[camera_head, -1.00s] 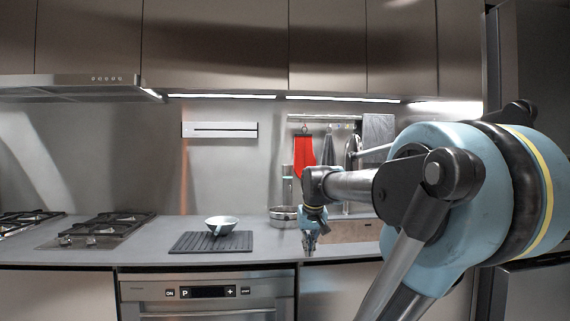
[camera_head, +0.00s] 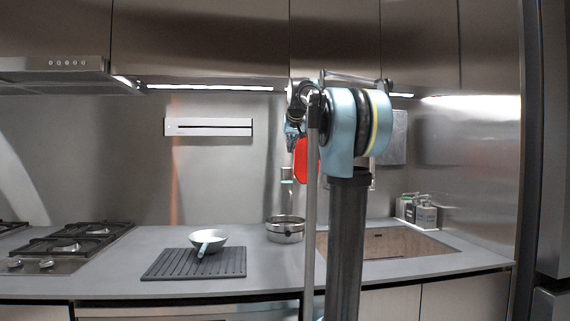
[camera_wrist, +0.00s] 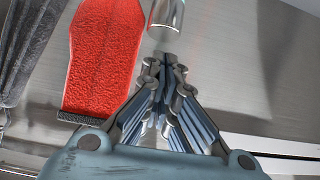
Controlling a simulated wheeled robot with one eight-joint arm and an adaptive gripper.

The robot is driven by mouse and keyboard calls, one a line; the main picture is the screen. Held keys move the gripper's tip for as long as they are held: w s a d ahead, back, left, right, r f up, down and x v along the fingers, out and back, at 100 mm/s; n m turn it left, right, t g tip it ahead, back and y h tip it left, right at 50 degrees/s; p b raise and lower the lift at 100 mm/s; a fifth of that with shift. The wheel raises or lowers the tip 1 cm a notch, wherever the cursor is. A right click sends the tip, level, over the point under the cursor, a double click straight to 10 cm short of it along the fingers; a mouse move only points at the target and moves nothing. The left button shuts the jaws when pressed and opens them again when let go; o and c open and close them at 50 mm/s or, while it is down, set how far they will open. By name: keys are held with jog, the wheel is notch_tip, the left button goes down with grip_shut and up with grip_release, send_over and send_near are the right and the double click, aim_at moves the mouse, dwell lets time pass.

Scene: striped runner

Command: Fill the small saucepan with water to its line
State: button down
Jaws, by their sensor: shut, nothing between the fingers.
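A small pale saucepan (camera_head: 208,238) with a handle pointing toward the front sits on a dark ridged mat (camera_head: 165,272) on the counter. Its inside line and any water in it cannot be made out. The sink (camera_head: 400,245) is to the right, partly hidden by my arm; I cannot make out a tap. My gripper (camera_head: 291,138) is raised well above the counter, to the right of the saucepan and far from it. In the wrist view my gripper (camera_wrist: 162,62) has its fingers together and empty, below a shiny metal cylinder (camera_wrist: 166,16).
A steel pot (camera_head: 285,230) stands between mat and sink. The gas hob (camera_head: 75,240) is at the left. The counter around the mat is clear.

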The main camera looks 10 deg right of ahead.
jog(key=shift+w, duration=0.15)
send_over(287, 173)
jog(key=w, duration=0.1)
notch_tip(287, 173, down, 7)
jog(key=shift+w+d+r, duration=0.15)
jog(key=shift+r, duration=0.05)
dwell(0.3)
